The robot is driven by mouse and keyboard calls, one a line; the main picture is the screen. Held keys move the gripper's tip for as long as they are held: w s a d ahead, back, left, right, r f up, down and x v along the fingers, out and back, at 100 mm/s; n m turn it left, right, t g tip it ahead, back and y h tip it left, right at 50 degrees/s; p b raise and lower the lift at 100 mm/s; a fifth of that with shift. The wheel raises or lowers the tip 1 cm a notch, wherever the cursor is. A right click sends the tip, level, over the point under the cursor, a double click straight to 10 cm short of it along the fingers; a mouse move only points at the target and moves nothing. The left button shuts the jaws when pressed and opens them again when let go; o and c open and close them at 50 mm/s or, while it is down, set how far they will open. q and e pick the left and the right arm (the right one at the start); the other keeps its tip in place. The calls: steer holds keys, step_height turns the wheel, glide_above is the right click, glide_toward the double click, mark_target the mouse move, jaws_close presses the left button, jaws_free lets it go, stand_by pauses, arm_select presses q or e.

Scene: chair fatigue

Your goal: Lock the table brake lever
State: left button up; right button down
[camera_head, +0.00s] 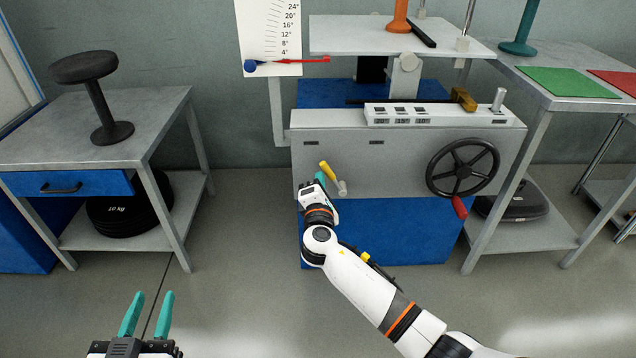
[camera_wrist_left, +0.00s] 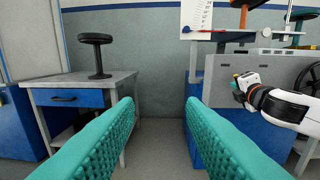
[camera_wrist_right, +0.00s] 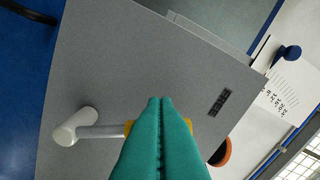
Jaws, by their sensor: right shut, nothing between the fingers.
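The brake lever has a yellow handle (camera_head: 327,170) and a silver pivot (camera_head: 342,187) on the left of the grey machine front. The handle points up and left from the pivot. My right gripper (camera_head: 320,178) is shut and empty close to the handle. In the right wrist view, its teal fingertips (camera_wrist_right: 160,102) overlap the yellow grip and hide most of it; the silver pivot (camera_wrist_right: 74,127) shows to the left. I cannot tell whether the fingers touch the handle. My left gripper (camera_head: 147,312) is open and empty, low at the left, far from the lever.
The grey machine table (camera_head: 400,150) has a black handwheel (camera_head: 462,167) with a red grip right of the lever. A workbench (camera_head: 100,130) with a black stool-like stand (camera_head: 98,90) is at the left. Another bench (camera_head: 560,90) stands at the right. The floor between is clear.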

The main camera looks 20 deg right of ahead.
mark_target(331, 176)
steer(key=shift+d+r, duration=0.15)
steer(key=m, duration=0.1)
steer(key=d+r+m, duration=0.1)
steer(key=d+m, duration=0.1)
steer(key=m, duration=0.1)
steer(key=shift+s+d+r, duration=0.15)
steer(key=shift+s+r, duration=0.05)
steer(key=shift+s, duration=0.15)
arm_select(q)
steer(key=shift+w+d+r+t+h, duration=0.1)
steer(key=shift+d+r+t+h, duration=0.15)
steer(key=shift+r+t, duration=0.4)
arm_select(e)
steer(key=shift+s+d+r+m, duration=0.1)
steer(key=shift+s+d+m, duration=0.15)
steer(key=shift+d+m, duration=0.85)
steer(key=shift+s+d+r+m, duration=0.1)
steer(key=shift+s+d+m, duration=0.2)
steer(key=shift+d+m, duration=0.8)
steer(key=shift+s+d+r+m, duration=0.1)
steer(key=shift+s+d+m, duration=0.3)
steer(key=shift+m, duration=1.2)
arm_select(q)
steer(key=shift+r, duration=0.15)
arm_select(e)
steer(key=shift+w+d+g, duration=0.15)
steer(key=shift+d+g, duration=0.05)
steer(key=shift+g, duration=0.1)
arm_select(q)
steer(key=shift+a, duration=0.1)
